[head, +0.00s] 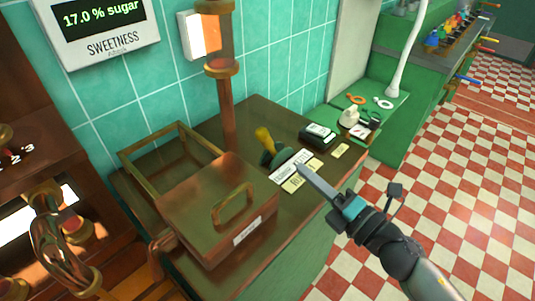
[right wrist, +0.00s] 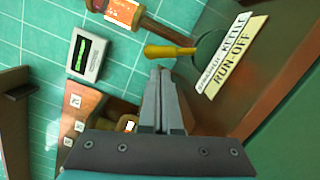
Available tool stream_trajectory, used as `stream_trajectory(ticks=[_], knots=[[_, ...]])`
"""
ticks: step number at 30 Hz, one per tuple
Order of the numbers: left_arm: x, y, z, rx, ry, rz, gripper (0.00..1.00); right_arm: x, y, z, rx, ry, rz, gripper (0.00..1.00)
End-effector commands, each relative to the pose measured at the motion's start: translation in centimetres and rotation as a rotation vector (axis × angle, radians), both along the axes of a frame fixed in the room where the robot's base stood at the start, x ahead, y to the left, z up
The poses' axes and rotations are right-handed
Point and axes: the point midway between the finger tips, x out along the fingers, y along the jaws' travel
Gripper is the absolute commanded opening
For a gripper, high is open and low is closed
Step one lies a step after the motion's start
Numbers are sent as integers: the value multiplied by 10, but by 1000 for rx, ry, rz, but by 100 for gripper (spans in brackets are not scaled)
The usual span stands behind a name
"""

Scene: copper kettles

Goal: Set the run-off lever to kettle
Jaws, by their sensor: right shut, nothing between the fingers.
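The run-off lever has a yellow handle (head: 264,138) on a dark green base (head: 274,156), on the brown counter beside the copper pipe. In the head view the handle leans up and slightly left. A label plate (head: 291,168) lies in front of it; in the right wrist view the plate (right wrist: 231,55) reads KETTLE and RUN-OFF. My right gripper (head: 301,169) is shut and empty, over the label plate in the head view, to the right of the lever. In the right wrist view the yellow handle (right wrist: 170,51) is just beyond the fingertips (right wrist: 158,72); I see no contact. My left gripper is not in view.
A copper box with a handled lid (head: 213,205) stands left of the lever. A vertical copper pipe (head: 226,105) rises behind. A dark box (head: 318,135) sits further right on the counter (head: 262,112). A wall display (head: 97,25) reads 17.0 % sugar. Checkered floor lies right.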

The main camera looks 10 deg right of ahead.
Motion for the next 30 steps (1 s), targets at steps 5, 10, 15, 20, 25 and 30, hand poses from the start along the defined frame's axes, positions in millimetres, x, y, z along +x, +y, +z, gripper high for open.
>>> stream_trajectory(ticks=[5,10,15,20,25,30], knots=[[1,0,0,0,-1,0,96,-5,9,-6,-89,-20,79,0],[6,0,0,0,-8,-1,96,-7,11,-8,-113,-25,100,0],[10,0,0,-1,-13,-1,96,-7,11,-8,-111,-25,99,0],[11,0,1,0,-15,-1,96,-5,12,-8,-110,-25,100,0],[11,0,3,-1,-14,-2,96,5,18,-7,-109,-26,99,0],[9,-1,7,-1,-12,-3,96,24,29,-5,-109,-27,99,0]])
